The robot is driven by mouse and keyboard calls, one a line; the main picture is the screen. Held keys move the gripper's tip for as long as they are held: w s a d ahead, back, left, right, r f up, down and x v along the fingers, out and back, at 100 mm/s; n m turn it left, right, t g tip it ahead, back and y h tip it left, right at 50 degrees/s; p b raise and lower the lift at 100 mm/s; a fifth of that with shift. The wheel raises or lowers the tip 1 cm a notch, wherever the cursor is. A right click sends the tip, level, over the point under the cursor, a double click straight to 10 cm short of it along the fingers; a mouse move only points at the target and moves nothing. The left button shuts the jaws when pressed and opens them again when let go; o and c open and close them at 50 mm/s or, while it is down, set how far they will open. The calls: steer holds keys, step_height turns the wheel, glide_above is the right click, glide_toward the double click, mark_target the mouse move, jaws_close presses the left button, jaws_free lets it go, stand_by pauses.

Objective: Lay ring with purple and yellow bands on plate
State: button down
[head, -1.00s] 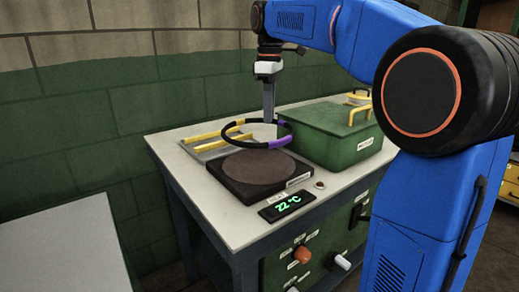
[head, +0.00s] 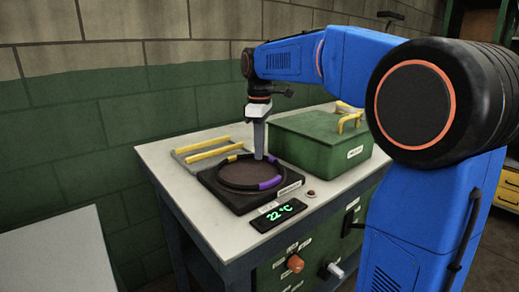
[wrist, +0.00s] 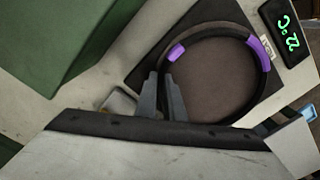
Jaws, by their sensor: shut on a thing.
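The black ring (head: 270,183) has purple bands and a yellow band. In the head view it is level over the round brown plate (head: 247,173), close to its rim. I cannot tell whether it touches the plate or hovers just above. My gripper (head: 259,156) points down at the ring's far side and is shut on it. In the wrist view the fingertips (wrist: 162,82) pinch the ring's left side, near a purple band (wrist: 176,52). The plate (wrist: 212,75) shows inside the ring there; the yellow band does not show.
The plate's black square base stands on a pale bench (head: 160,155). A green lidded box (head: 318,142) with yellow handles stands close on the right. A tray with yellow bars (head: 205,148) lies behind left. A 22 °C display (head: 279,216) is in front.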

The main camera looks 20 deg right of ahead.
steer(key=shift+f, duration=0.1)
steer(key=c, duration=1.9)
jaws_free()
steer(key=shift+o, duration=0.2)
step_height(320, 180, up, 12)
